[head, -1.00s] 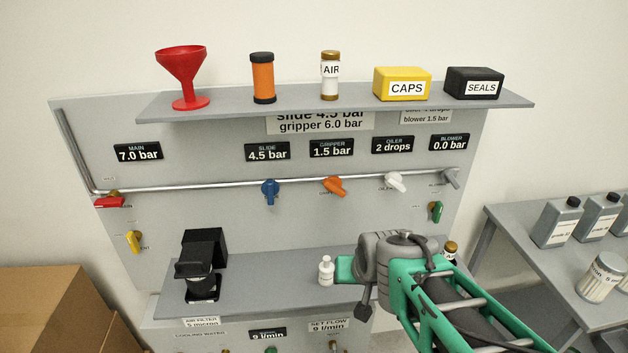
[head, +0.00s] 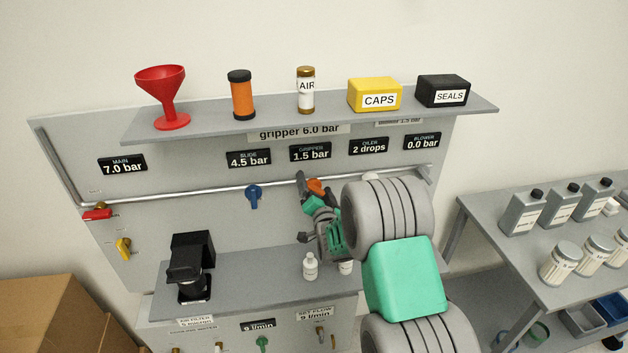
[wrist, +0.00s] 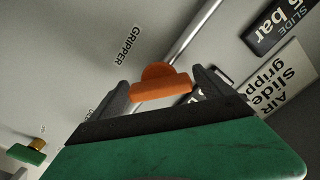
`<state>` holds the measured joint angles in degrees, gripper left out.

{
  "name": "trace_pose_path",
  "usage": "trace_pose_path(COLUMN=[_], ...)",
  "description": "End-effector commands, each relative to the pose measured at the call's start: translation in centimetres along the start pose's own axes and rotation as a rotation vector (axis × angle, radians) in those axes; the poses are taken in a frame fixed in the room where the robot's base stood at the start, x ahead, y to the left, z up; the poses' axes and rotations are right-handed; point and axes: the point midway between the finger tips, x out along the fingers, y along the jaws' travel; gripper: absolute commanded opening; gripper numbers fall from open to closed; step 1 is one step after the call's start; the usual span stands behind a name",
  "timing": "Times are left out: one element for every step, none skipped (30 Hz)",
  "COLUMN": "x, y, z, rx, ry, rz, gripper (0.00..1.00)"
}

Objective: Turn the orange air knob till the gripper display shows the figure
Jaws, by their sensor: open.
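The orange air knob (head: 317,186) sits on the pipe of the grey panel, below the gripper display (head: 310,152), which reads 1.5 bar. A label above the displays reads gripper 6.0 bar (head: 298,132). My gripper (head: 309,191) is at the knob in the head view, partly hidden by my arm. In the wrist view, the orange knob (wrist: 160,84) lies between the two open fingers of my gripper (wrist: 160,92), with a gap visible at the right finger. Whether the left finger touches it, I cannot tell.
A blue knob (head: 253,196) is left of the orange one, and the white oiler knob (head: 370,177) is right, mostly hidden by my arm. A shelf (head: 220,131) with a funnel, bottles and boxes overhangs the displays. Small white bottles (head: 310,266) stand on the ledge below.

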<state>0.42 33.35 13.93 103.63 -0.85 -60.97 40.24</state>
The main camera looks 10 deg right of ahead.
Motion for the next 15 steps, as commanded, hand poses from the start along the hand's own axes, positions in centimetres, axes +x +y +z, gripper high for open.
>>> trace_pose_path(x=[0.65, 0.94, 1.23, 1.39, 1.48, 1.53, 1.54, 1.53, 1.52, 1.52, 1.51, 1.51, 1.50, 1.50, 1.50], y=[-0.09, -0.09, -0.07, -0.04, -0.03, -0.02, -0.01, 0.00, 0.00, 0.00, 0.00, 0.00, 0.00, 0.00, 0.00], z=[-0.08, -0.08, -0.05, -0.03, -0.01, 0.01, 0.02, 0.02, 0.03, 0.02, 0.02, 0.02, 0.02, 0.02, 0.02], rx=[0.000, 0.000, 0.000, 0.000, -0.001, -0.001, -0.001, -0.001, -0.001, -0.001, -0.001, -0.001, -0.001, -0.001, -0.001], ry=[-0.001, -0.001, -0.001, -0.001, -0.001, -0.001, -0.001, -0.001, -0.001, -0.001, -0.001, -0.001, -0.001, -0.001, -0.001], rz=[0.001, 0.000, 0.000, 0.000, 0.000, 0.000, 0.000, 0.000, 0.000, 0.000, 0.000, 0.000, 0.000, 0.000, 0.000], gripper=[0.91, 0.91, 0.91, 0.91, 0.91, 0.91, 0.91, 0.91, 0.91, 0.91, 0.91, 0.88, 0.86, 0.84, 0.80])
